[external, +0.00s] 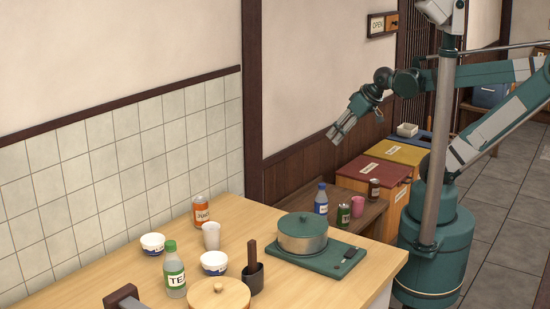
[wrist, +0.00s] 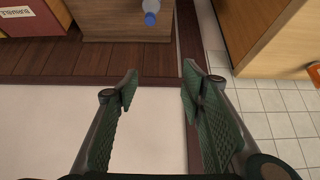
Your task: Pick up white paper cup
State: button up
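My gripper (external: 335,138) is raised beyond the table's far right end, in front of the wall, well apart from the cup. In the wrist view my gripper (wrist: 158,85) has its two green fingers spread with nothing between them. The cup does not show in the wrist view.
A blue-capped bottle (external: 321,199) stands on a lower bench behind.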

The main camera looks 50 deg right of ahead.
dwell(0.3)
jog(key=o, duration=0.4)
